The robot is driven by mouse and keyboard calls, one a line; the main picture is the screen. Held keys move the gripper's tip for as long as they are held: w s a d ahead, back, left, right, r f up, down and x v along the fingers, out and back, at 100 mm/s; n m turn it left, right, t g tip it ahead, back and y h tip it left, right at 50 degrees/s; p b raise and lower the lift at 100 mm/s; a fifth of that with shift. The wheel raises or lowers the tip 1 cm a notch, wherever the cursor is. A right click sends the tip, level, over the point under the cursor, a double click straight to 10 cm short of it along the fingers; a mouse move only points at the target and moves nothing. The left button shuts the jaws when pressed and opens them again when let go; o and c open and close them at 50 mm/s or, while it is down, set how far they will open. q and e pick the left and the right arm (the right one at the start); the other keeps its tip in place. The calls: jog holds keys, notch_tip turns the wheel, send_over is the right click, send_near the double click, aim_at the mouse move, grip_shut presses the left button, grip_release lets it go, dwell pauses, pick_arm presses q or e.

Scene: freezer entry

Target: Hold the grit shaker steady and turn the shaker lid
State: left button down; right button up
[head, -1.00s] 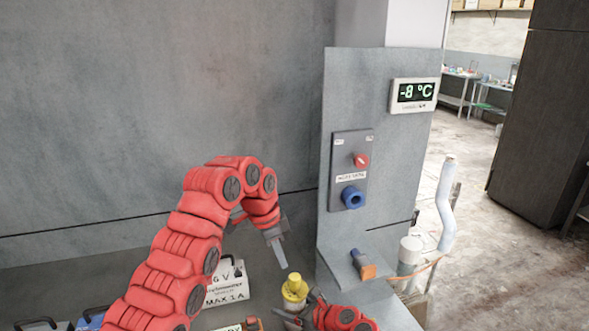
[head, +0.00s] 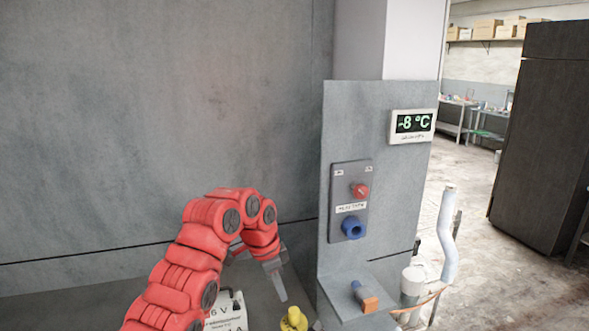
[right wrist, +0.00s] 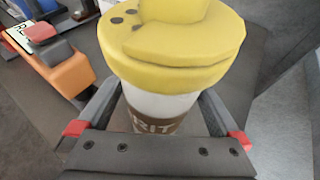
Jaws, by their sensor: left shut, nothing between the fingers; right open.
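The grit shaker (right wrist: 160,104) stands in the middle of the right wrist view, white with a brown band reading "RIT". Its yellow shaker lid (right wrist: 175,50) has several dark holes and fills the top. My right gripper (right wrist: 160,112) is open, with one finger on each side of the shaker body below the lid; I cannot tell whether they touch it. In the head view only the yellow lid (head: 294,319) shows, at the bottom edge. My left gripper (head: 279,283) is shut and empty, above and slightly left of the lid, apart from it.
A grey panel with a red switch (head: 359,190) and blue socket (head: 353,227) stands right of the arms, its small shelf holding a blue-and-orange plug (head: 365,297). A white "6 V" box (head: 229,308) is left of the lid. An orange-and-grey object (right wrist: 62,65) lies near the shaker.

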jog(key=shift+p+v, duration=1.25)
jog(key=shift+v, duration=0.8)
jog(key=shift+p+v, duration=0.65)
jog(key=shift+v, duration=0.65)
jog(key=shift+s, duration=0.1)
jog(key=shift+d, duration=0.1)
jog(key=p+v, duration=0.2)
jog(key=v, duration=1.5)
jog(key=shift+r+p, duration=0.2)
jog(key=shift+p, duration=0.2)
